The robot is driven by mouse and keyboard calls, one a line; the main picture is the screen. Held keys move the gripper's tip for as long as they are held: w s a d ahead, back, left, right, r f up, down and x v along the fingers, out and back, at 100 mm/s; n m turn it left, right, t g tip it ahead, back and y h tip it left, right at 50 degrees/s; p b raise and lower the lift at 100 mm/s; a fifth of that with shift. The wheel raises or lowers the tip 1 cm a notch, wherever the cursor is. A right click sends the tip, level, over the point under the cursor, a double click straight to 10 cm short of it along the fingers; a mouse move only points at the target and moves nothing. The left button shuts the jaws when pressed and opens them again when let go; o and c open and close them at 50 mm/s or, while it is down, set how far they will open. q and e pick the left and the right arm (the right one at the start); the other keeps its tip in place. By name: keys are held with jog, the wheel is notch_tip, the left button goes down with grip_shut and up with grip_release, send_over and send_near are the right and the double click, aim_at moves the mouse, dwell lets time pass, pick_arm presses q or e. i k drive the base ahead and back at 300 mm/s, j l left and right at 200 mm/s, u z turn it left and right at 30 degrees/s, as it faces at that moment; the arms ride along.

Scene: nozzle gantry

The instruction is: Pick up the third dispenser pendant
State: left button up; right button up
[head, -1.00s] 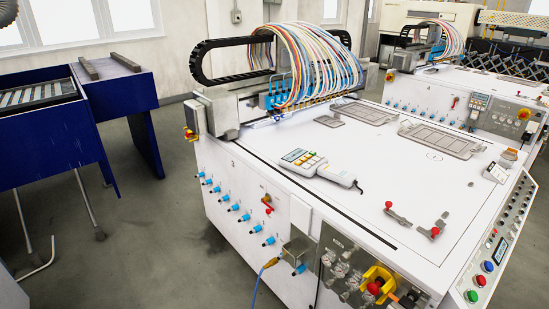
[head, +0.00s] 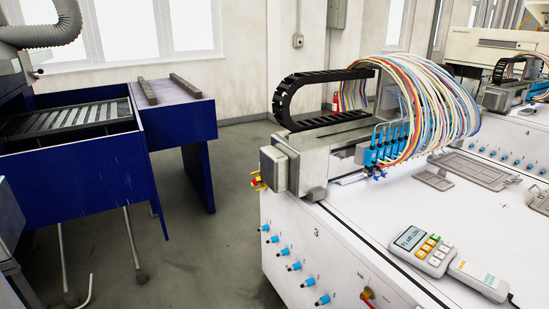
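A grey pendant (head: 422,248) with a small display and yellow, green and white keys lies on the white top of the machine (head: 350,215) marked 3. A pale block with a printed label (head: 480,277) lies against its right end, and a dark cable leaves that block at the right. I cannot tell whether the block is part of the pendant. Neither of my grippers is in view, and nothing is seen touching the pendant.
A gantry (head: 330,150) with blue nozzles (head: 388,150) and a bundle of coloured hoses (head: 430,105) stands behind the pendant. Flat grey plates (head: 472,170) lie farther back. A blue bench (head: 180,110) stands left, with open floor (head: 225,220) between. Another machine marked 4 (head: 500,140) is behind right.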

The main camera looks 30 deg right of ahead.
aim_at(405, 246)
jog(key=i+u, duration=0.15)
jog(key=i, duration=0.55)
jog(key=i+u, duration=0.2)
jog(key=i, duration=0.45)
jog(key=i+z, duration=0.25)
jog(key=z, duration=0.2)
jog(key=i+z, duration=0.25)
jog(key=z, duration=3.25)
jog(key=k+l, duration=0.05)
